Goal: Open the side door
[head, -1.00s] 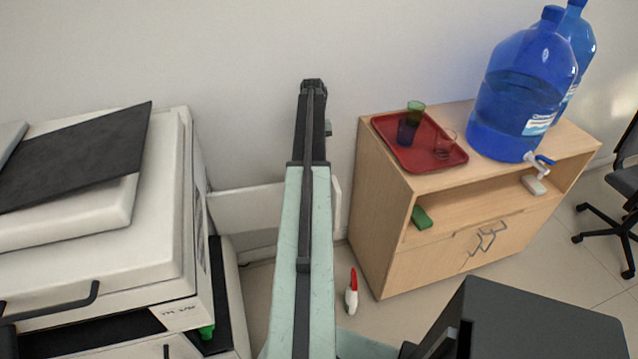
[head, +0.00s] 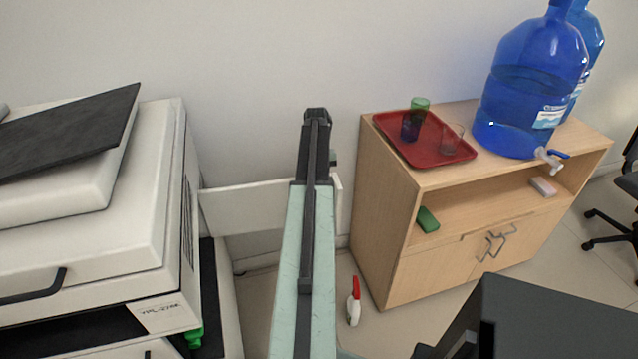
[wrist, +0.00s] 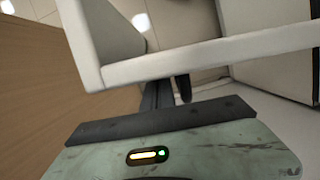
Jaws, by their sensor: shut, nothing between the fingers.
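The white office machine (head: 110,215) stands at the left of the head view. A white panel (head: 242,208), which looks like its side door, stands out from its right side toward the wooden cabinet. My arm crosses in front of the panel and hides part of it. In the wrist view the white panel (wrist: 215,55) spans above my gripper (wrist: 168,93). My gripper's dark fingers are shut and empty, close to the panel's lower edge. I cannot tell whether they touch it.
The wooden cabinet (head: 385,235) stands close to the right, with a red tray (head: 432,155), cups and blue water bottles (head: 528,90) on top. Floor shows between machine and cabinet. A wall is behind.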

